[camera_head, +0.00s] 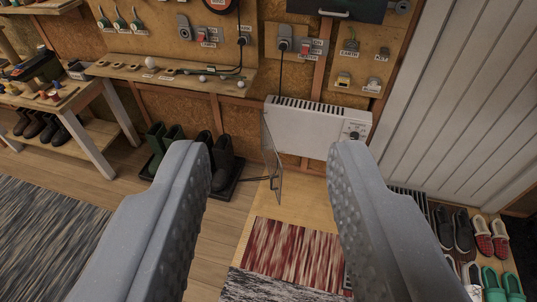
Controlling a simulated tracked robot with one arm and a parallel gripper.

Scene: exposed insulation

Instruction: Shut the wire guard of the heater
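The heater (312,128) is a white wall-mounted box with a slotted top edge and a dark knob at its right end. Its wire guard (271,150) looks like a thin framed panel. It stands open, swung out from the heater's left end, and is seen nearly edge-on. My gripper (268,152) is open, with its two grey dimpled fingers spread wide in the foreground. The guard shows in the gap between the fingers, farther away, and nothing is held. The right finger overlaps the area just below the heater's right end.
Boots (222,160) stand on a dark tray left of the guard. A red striped rug (291,255) lies on the floor in front. Shoes (463,232) line the right side. A workbench (85,98) stands at left. Wooden floor below the heater looks clear.

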